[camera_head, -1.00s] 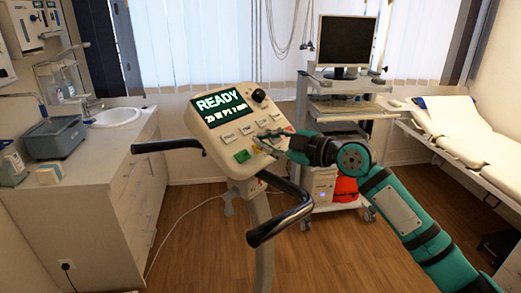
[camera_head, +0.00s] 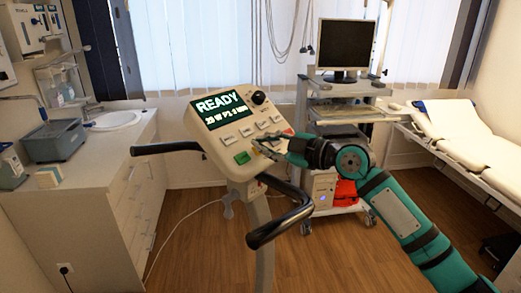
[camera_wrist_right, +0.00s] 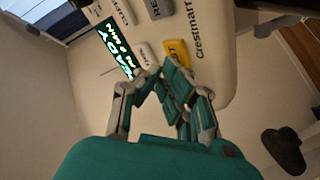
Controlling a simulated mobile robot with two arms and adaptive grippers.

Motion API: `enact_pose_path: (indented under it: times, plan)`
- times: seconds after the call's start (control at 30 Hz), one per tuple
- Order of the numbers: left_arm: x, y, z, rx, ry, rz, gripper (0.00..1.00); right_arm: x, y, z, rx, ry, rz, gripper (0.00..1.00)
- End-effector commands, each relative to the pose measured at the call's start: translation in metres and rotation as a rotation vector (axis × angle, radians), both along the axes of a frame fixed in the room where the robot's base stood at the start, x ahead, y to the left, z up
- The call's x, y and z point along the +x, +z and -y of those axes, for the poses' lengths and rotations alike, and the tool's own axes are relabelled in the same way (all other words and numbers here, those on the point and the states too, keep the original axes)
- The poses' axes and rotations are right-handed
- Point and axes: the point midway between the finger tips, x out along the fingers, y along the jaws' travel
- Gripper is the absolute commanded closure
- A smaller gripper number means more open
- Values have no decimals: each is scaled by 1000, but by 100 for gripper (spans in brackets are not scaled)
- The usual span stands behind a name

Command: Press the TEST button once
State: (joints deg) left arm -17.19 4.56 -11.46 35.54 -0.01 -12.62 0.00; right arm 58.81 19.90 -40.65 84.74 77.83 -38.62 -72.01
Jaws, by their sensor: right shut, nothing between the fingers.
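The off-white console (camera_head: 205,135) carries a lit screen (camera_head: 220,108) reading READY, a row of pale buttons (camera_head: 246,131), a green button (camera_head: 242,157) and a black knob (camera_head: 259,97). The small button labels are too small to read in the head view, so I cannot tell which is TEST. My right gripper (camera_head: 264,147) is shut and empty at the console's lower right face. In the right wrist view its fingertips (camera_wrist_right: 165,68) are close to a yellow button (camera_wrist_right: 177,50); I cannot tell whether they touch. My left gripper is not in view.
Black handlebars (camera_head: 285,228) stick out below and left of the console. A monitor cart (camera_head: 345,105) and an examination couch (camera_head: 465,130) stand behind at right.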

Motion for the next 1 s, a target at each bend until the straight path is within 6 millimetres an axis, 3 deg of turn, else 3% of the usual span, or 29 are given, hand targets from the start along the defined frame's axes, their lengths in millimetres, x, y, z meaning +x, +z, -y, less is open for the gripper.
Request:
enact_pose_path:
  times: [0.7,1.0]
  plan:
    - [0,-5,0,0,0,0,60,1,-4,-2,-2,1,-1,100]
    - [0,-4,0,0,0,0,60,-3,6,4,-2,0,0,100]
